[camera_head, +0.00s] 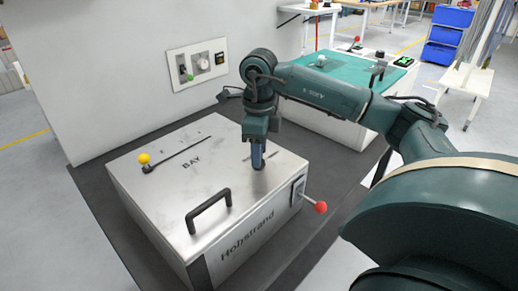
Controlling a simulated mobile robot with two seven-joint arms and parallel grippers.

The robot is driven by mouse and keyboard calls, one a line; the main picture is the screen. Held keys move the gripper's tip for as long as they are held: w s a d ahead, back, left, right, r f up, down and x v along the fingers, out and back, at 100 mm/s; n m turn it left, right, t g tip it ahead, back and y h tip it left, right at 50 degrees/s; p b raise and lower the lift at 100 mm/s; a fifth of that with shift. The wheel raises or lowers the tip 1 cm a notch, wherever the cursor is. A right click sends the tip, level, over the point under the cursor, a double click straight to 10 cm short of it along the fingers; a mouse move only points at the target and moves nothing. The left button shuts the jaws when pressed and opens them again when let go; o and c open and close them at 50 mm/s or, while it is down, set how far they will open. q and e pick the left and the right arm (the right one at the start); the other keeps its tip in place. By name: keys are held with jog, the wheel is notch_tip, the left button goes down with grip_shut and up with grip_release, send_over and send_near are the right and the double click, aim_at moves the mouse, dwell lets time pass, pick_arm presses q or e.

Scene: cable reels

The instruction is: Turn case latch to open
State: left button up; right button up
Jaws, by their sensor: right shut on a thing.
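The metal case (150,205) stands on a dark mat, with "BAY" on its lid and "Hobstrand" on its front. A black bar handle (209,208) is fixed near the lid's front edge. A yellow-knobbed lever (144,159) sits by a slot at the lid's left. A red-knobbed lever (320,207) sticks out from the case's right end. My right gripper (258,165) points down at the lid's right part, beside a short slot. It is shut on a small part there, mostly hidden by the fingers; I cannot tell its shape. My left gripper is not in view.
A wall panel (197,64) with a green knob and a dial is behind the case. A bench with a green top (345,75) stands behind my right arm. Blue bins (447,35) are far right. The floor at left is clear.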

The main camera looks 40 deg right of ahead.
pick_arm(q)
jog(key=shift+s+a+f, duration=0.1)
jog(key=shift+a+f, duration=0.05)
pick_arm(e)
jog(key=m, duration=0.6)
dwell(0.4)
jog(key=o, duration=1)
jog(key=shift+c, duration=0.2)
jog(key=shift+r, duration=0.15)
pick_arm(q)
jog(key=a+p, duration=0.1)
jog(key=p, duration=0.2)
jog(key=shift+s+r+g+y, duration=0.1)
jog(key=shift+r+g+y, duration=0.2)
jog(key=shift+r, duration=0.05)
pick_arm(e)
notch_tip(320, 180, up, 13)
